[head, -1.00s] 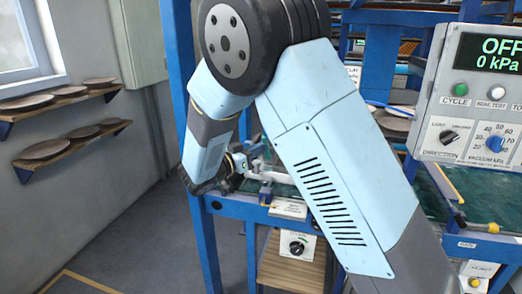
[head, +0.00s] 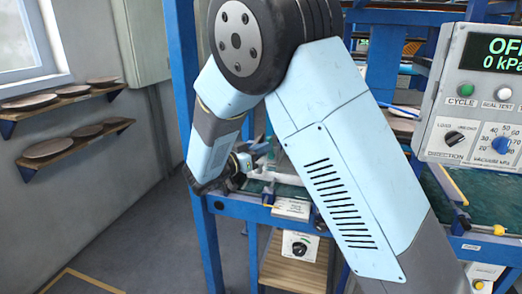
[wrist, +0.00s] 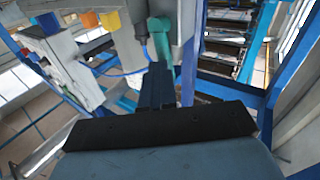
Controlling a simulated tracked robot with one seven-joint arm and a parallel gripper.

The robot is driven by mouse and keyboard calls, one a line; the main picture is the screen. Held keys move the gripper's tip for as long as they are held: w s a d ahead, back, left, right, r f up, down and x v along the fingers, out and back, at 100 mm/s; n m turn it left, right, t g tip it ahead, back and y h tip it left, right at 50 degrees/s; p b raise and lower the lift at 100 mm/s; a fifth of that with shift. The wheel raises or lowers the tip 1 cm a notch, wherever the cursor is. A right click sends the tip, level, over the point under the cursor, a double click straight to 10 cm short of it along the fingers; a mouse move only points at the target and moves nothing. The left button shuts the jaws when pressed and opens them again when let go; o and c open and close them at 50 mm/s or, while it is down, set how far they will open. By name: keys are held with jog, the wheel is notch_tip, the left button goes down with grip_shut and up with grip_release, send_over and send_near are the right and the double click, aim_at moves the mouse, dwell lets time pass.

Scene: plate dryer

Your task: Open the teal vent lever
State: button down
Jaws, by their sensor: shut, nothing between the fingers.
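A teal lever-like part (wrist: 160,32) shows at the top middle of the wrist view, beside a pale grey housing. My gripper (wrist: 158,68) points up toward it, with its dark fingers together and nothing held. The fingertips lie just below or in front of the teal part; I cannot tell whether they touch it. In the head view my gripper is small and mostly hidden by my own arm, near the blue frame. I cannot make out the teal lever in that view.
A control panel (head: 475,120) reading OFF and 0 kPa stands at the right. A blue post (head: 184,60) rises beside my arm. A small knob box (head: 299,246) hangs below the bench. Wall shelves (head: 72,146) hold several plates at the left. The floor at left is clear.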

jog(key=shift+w+r, duration=0.15)
jog(key=v, duration=1.4)
jog(key=s+d+r+n+g+y, duration=0.15)
jog(key=d+g, duration=0.25)
jog(key=d, duration=0.5)
jog(key=d+r+g+y, duration=0.1)
jog(key=d+r+g, duration=0.15)
jog(key=d, duration=0.65)
jog(key=s+d+r+n+g+y, duration=0.15)
jog(key=d+g, duration=0.25)
jog(key=d, duration=0.5)
jog(key=s+d+r+n+t+y, duration=0.1)
jog(key=s+d+r+n+y, duration=0.1)
jog(key=s+d+y, duration=0.2)
jog(key=s+d+r+n+t+y, duration=0.1)
jog(key=s+d+r+n+y, duration=0.2)
jog(key=s, duration=1)
jog(key=d+y, duration=0.2)
jog(key=d, duration=0.3)
jog(key=shift+d+t, duration=0.2)
jog(key=shift+t, duration=0.15)
